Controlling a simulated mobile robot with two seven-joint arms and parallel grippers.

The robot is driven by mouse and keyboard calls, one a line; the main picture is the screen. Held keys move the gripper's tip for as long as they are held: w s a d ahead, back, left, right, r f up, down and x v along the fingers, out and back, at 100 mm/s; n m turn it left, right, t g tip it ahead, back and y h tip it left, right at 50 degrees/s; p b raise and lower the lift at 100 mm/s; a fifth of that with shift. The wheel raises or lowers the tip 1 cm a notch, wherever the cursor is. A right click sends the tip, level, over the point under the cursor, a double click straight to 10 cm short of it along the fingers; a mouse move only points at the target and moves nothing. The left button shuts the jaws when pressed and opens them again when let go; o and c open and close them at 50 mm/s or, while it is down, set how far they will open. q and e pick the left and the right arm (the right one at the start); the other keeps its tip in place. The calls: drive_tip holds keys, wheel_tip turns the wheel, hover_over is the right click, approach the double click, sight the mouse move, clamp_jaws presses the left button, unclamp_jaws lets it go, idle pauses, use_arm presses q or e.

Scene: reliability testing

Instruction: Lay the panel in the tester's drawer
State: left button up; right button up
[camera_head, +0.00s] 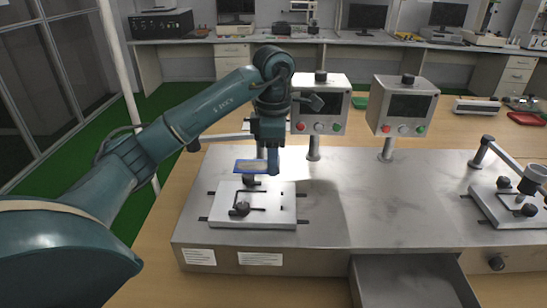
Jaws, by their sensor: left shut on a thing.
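My left gripper (268,165) is shut on the panel (246,166), a small flat plate with a blue rim and a paler middle. It holds the panel at one edge, roughly level, over the left fixture plate of the tester (348,216). Whether the panel touches the fixture below is hard to tell. The tester is a wide metal bench unit. Its drawer (418,285) stands pulled out at the front, lower right of centre, and its visible inside is empty. The drawer's front end is cut off by the picture's bottom edge. My right gripper is not in view.
The left fixture plate (252,216) has black knobs and clamps. A second fixture (512,206) with a jointed arm sits at the right. The tester's middle top is clear. A red tray (527,118) lies at the far right.

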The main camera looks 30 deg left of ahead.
use_arm(q)
drive_tip(key=shift+f+b, duration=1.8)
drive_tip(key=shift+f, duration=1)
drive_tip(key=shift+f+b, duration=0.45)
drive_tip(key=shift+f, duration=0.25)
